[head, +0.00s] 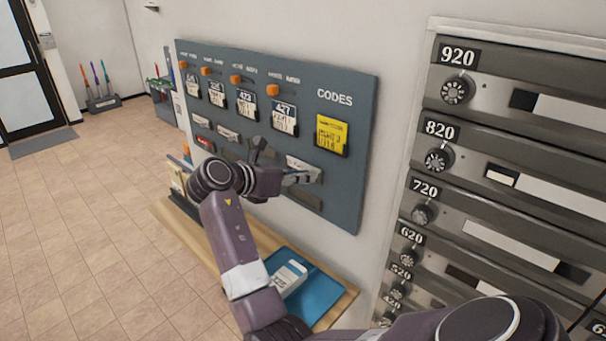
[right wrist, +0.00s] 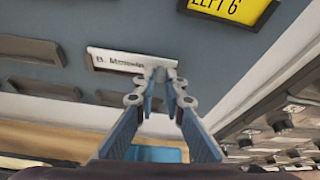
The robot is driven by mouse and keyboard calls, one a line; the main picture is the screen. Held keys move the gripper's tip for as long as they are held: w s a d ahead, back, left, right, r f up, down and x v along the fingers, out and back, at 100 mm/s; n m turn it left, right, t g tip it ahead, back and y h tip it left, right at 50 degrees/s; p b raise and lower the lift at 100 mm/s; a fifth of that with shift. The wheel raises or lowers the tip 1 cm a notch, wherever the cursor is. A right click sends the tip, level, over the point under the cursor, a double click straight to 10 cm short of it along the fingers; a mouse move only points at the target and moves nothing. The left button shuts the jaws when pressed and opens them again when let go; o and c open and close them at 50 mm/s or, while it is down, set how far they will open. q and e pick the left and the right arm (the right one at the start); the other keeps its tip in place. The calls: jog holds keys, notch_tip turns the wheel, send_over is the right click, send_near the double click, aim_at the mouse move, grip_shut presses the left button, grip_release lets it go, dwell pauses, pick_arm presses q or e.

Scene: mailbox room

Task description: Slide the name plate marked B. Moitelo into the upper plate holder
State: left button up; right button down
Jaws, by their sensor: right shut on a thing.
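The white name plate (right wrist: 115,60) reads "B. Mo..." in the right wrist view, its last letters unclear. In the head view the plate (head: 303,166) is at the lower right of the grey board, under the yellow card. My right gripper (right wrist: 163,70) is shut on its right end. The plate lies along the upper plate holder (right wrist: 93,66), whose dark edge shows at its left; I cannot tell how far it sits inside. An empty lower holder (head: 305,197) is just below. My left gripper is not in view.
The grey board (head: 348,95) holds several cards, orange tags and other plates. A wooden shelf (head: 338,306) with a blue tray (head: 318,298) stands below. Metal mailboxes (head: 500,130) with knobs are on the right. The tiled floor at left is open.

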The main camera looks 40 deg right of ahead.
jog(key=shift+f, duration=0.15)
jog(key=c, duration=1.5)
grip_release()
jog(key=a, duration=0.8)
jog(key=shift+s, duration=0.35)
